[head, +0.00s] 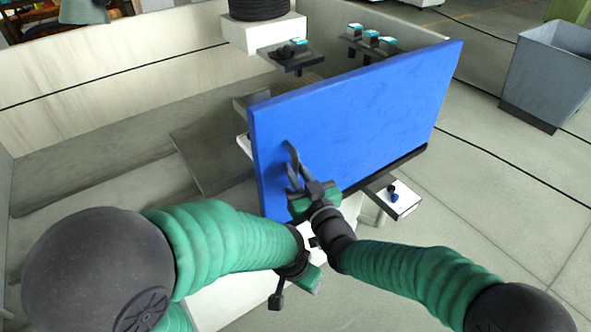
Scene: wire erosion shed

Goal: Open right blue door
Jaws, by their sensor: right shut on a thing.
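The blue door (360,115) is a flat upright panel in the middle of the head view. It stands at an angle, its thick left edge nearer me. A dark curved handle (291,150) is on its face near the lower left. My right gripper (296,180) is at the door's face, shut on this handle, and its fingers hide the lower part of the handle. My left gripper (308,278) is low in the middle, below the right wrist and apart from the door. Its fingers are not clear.
A pale walled enclosure (120,85) lies behind and left of the door. A white block with a black round part (258,12) and small dark fixtures (292,55) stand behind it. A white switch box (398,198) juts out right. A grey bin (548,75) stands on open floor.

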